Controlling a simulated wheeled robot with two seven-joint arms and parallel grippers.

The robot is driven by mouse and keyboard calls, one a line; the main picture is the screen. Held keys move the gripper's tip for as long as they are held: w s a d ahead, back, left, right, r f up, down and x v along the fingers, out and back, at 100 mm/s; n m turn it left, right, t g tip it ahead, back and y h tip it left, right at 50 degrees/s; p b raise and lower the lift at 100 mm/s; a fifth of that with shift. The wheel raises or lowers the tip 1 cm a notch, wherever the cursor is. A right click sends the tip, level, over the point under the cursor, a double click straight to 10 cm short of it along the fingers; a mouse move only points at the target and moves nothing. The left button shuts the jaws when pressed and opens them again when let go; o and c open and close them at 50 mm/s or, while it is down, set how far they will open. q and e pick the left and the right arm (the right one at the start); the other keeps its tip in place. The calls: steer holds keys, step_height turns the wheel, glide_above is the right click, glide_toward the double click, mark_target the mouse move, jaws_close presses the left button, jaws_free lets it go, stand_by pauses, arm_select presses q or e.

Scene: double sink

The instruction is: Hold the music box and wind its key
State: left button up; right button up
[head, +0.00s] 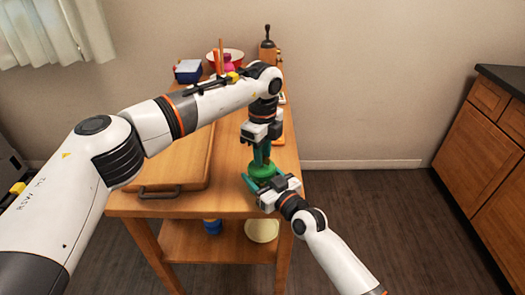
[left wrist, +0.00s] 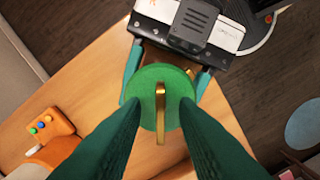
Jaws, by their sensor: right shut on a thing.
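The music box (head: 263,172) is a round green body at the table's front right corner. The left wrist view shows its green top (left wrist: 150,82) with an upright gold key (left wrist: 160,112) at the middle. My right gripper (head: 262,181) comes in from the front right and is shut on the green body, with one finger on each side of it. My left gripper (head: 262,158) points down from above. Its two dark green fingers are open on either side of the key, with a visible gap on each side. The key is hidden in the head view.
A wooden board (head: 170,165) with a dark handle lies left on the table. A blue box (head: 188,71), a red-rimmed bowl (head: 232,53) and a pepper mill (head: 268,48) stand at the back. An orange thing with coloured buttons (left wrist: 52,123) is nearby. Floor is clear to the right.

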arm_select(q)
jaws_close()
steer(key=shift+m, duration=0.3)
